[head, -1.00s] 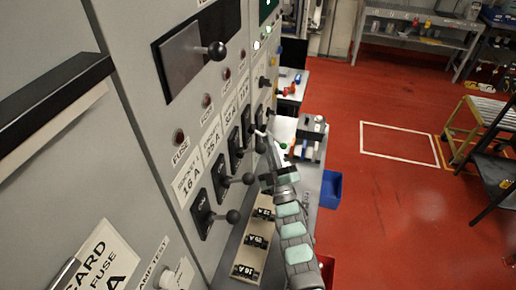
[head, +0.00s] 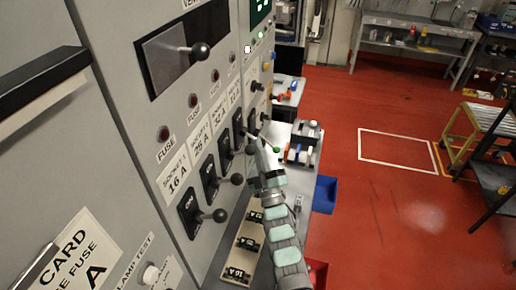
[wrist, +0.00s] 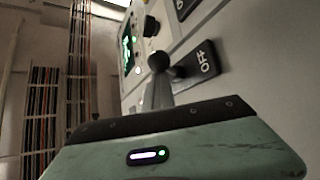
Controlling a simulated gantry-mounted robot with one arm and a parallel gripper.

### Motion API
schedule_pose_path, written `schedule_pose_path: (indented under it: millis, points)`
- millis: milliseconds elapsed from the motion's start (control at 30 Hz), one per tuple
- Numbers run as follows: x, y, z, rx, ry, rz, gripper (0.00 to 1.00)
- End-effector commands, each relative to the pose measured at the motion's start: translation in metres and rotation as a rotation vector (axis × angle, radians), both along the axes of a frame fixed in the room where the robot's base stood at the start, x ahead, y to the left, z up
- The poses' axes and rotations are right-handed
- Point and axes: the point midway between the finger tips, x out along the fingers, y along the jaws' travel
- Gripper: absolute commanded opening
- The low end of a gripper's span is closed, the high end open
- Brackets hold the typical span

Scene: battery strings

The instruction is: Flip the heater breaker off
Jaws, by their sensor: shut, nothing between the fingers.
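A row of breakers with black plates and ball-tipped levers runs along the grey panel. The nearest breaker (head: 190,214) has a label ending in 16 A; the farther labels are too small to read surely, so I cannot tell which is the heater breaker. My gripper (head: 262,143) is shut and empty, its tip near the knobs of the farther breakers. In the wrist view, my gripper (wrist: 157,94) points at a dark ball knob (wrist: 159,62), beside a black plate reading OFF (wrist: 203,60). The fingers overlap the knob's lower edge; I cannot tell whether they touch.
A larger switch (head: 187,48) with a ball lever sits above the breakers. A fuse strip (head: 240,255) lies below them.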

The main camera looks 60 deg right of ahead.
Motion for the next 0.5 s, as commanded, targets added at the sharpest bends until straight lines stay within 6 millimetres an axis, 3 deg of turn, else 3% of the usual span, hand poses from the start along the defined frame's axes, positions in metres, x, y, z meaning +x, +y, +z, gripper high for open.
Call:
schedule_pose_path:
  millis: [167, 500]
  points:
    - [-0.008, 0.005, -0.014, 0.011, 0.008, -0.004, 0.0]
    - [-0.037, 0.037, -0.041, 0.006, 0.004, -0.002, 0.0]
